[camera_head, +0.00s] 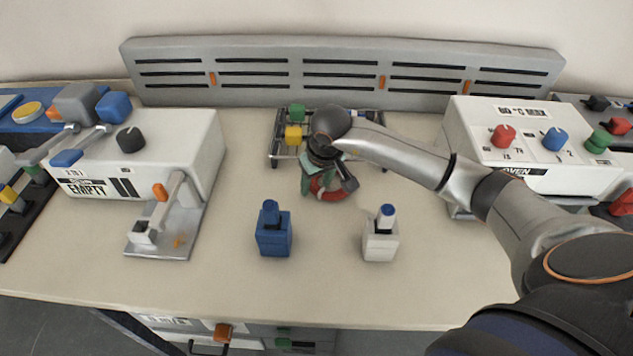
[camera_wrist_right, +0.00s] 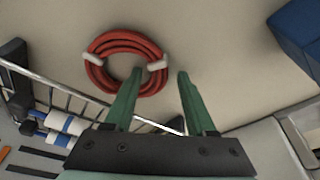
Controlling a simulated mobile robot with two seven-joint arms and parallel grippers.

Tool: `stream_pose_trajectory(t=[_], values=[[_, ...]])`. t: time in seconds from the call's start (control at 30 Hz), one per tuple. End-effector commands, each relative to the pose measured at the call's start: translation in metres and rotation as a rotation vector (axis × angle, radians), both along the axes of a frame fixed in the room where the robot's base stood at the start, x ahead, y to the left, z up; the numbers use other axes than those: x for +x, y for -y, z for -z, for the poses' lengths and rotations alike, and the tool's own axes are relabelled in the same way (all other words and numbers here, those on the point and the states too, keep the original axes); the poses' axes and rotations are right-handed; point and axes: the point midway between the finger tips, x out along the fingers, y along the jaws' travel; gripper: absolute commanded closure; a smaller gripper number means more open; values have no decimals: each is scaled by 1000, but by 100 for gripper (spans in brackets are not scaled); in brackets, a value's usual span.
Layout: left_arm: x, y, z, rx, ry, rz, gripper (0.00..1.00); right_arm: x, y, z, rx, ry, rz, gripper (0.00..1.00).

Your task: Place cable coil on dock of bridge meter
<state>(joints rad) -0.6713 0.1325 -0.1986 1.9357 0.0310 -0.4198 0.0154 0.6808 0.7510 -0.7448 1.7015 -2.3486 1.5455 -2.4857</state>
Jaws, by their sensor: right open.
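The red cable coil (camera_wrist_right: 105,82) lies on the table in the right wrist view, with pale ties on it. In the head view, a red part of it (camera_head: 334,194) shows below my right gripper (camera_head: 320,188); the rest is hidden. In the wrist view the right gripper (camera_wrist_right: 160,74) is open, with green fingers. One fingertip overlaps the coil's opening and the other is outside its right edge; contact cannot be told. No readable label identifies the bridge meter or its dock. A white instrument (camera_head: 196,140) marked EMPTY has a metal plate with a lever at the left. My left gripper is not in view.
A wire rack (camera_head: 275,150) with colored items stands behind the coil. A blue bottle-like block (camera_head: 273,238) and a white one (camera_head: 381,246) stand in front. A white oven box (camera_head: 480,165) is at right.

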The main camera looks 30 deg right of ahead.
Motion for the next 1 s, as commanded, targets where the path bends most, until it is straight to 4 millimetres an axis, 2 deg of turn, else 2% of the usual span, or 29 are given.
stream_pose_trajectory(t=[0.27, 0.7, 0.87, 0.9, 1.0], values=[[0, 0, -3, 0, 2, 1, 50, 0, 0, -8, 0, 3, -1, 44], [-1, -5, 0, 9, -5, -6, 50, -24, -3, -93, -1, 5, -1, 44], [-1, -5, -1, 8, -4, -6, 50, -30, -4, -111, 0, 3, 1, 44], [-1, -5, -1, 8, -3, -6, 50, -31, -4, -114, 0, 1, 0, 40], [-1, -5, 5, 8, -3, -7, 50, -28, -4, -114, 5, -16, 11, 39]])
